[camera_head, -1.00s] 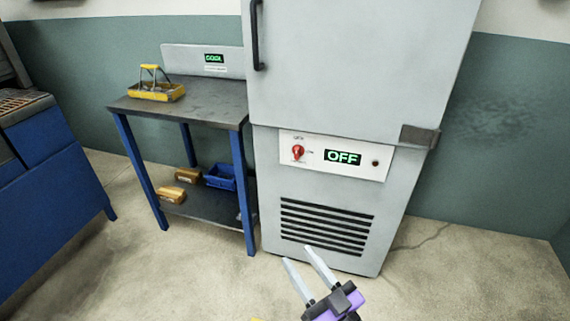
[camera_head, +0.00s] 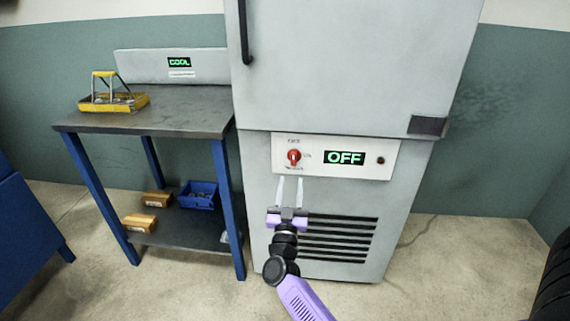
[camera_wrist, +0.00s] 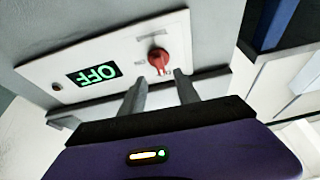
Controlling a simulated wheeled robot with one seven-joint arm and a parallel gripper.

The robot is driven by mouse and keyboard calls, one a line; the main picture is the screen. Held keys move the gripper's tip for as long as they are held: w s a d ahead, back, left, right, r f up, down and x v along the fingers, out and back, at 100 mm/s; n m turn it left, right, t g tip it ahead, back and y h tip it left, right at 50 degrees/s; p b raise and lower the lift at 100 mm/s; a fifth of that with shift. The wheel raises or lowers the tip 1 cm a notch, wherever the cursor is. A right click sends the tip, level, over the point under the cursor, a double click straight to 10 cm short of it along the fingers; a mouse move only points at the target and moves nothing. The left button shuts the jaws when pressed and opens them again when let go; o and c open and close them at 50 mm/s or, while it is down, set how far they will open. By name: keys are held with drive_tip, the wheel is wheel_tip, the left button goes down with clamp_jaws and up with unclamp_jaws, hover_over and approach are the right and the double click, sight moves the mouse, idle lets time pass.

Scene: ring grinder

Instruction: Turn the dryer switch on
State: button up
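The dryer (camera_head: 345,70) is a tall light grey cabinet with a white control panel (camera_head: 285,169) on its front. The red rotary dryer switch (camera_head: 294,157) sits at the panel's left, and the green display (camera_head: 344,157) beside it reads OFF. My gripper (camera_head: 289,181) is open and empty, its fingertips just below the switch in the head view. In the wrist view the red switch (camera_wrist: 159,60) appears just beyond my open fingers (camera_wrist: 157,82), apparently not between them. I cannot tell exactly how far the tips are from the panel.
A dark-topped table (camera_head: 190,108) with blue legs stands left of the dryer, carrying a yellow tray (camera_head: 110,103). A blue bin (camera_head: 198,196) and small boxes are on its lower shelf. A vent grille (camera_head: 340,238) lies below the panel. A black door handle (camera_head: 243,35) is above.

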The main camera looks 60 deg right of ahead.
sight(293, 160)
drive_tip(key=shift+b+x, duration=0.7)
drive_tip(key=shift+x, duration=3.2)
drive_tip(key=shift+s+r, duration=0.1)
drive_tip(key=shift+r, duration=0.05)
drive_tip(key=shift+a, duration=0.1)
clamp_jaws()
